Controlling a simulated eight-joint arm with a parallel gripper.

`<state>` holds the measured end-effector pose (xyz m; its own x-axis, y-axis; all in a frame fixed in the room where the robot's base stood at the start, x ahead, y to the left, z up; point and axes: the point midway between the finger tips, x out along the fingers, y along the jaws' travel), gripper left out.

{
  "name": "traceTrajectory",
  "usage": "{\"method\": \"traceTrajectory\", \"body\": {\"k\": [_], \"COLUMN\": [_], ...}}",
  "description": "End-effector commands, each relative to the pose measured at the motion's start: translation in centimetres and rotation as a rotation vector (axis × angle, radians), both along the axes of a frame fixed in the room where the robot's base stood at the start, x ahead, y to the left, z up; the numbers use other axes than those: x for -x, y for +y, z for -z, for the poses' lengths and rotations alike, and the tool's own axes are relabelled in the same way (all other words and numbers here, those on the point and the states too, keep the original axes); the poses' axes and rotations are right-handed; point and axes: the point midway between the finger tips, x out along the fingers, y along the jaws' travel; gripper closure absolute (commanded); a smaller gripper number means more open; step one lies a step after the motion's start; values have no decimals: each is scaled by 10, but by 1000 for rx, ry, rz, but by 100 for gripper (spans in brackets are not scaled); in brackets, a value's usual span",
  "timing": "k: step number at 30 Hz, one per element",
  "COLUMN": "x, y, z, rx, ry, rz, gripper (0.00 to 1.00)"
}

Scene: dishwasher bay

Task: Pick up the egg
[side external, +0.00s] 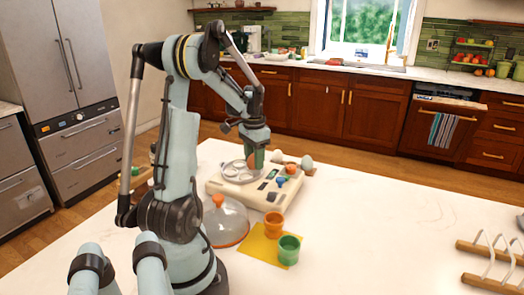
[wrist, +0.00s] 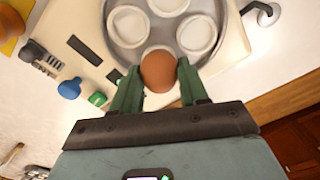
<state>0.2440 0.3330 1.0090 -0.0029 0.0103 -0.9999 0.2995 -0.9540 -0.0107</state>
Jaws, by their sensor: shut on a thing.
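A brown egg (wrist: 158,71) is between the green fingers of my gripper (wrist: 160,82) in the wrist view. The fingers are shut on it. In the side view my gripper (side external: 256,160) points down over the egg cooker (side external: 226,187), a cream appliance with a round metal tray (side external: 240,172). The tray has several round white cups, seen in the wrist view (wrist: 196,36). The held egg is at the tray's near edge in the wrist view; its height above the tray cannot be told. White eggs (side external: 306,162) and a brown egg (side external: 290,168) sit behind the cooker's right end.
A clear dome lid (side external: 228,222) with an orange knob stands in front of the cooker. A wooden rack (side external: 490,262) is at the right. The counter's right middle is clear.

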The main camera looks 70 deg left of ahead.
Motion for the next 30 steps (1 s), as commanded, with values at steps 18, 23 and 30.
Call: {"method": "traceTrajectory", "body": {"k": [18,23,30], "x": [-11,-25,-40], "y": [-27,-60,-95], "z": [-57,-79,-101], "rx": [1,1,1], "ry": [0,0,0], "rz": [6,7,3], "gripper": [64,64,64]}}
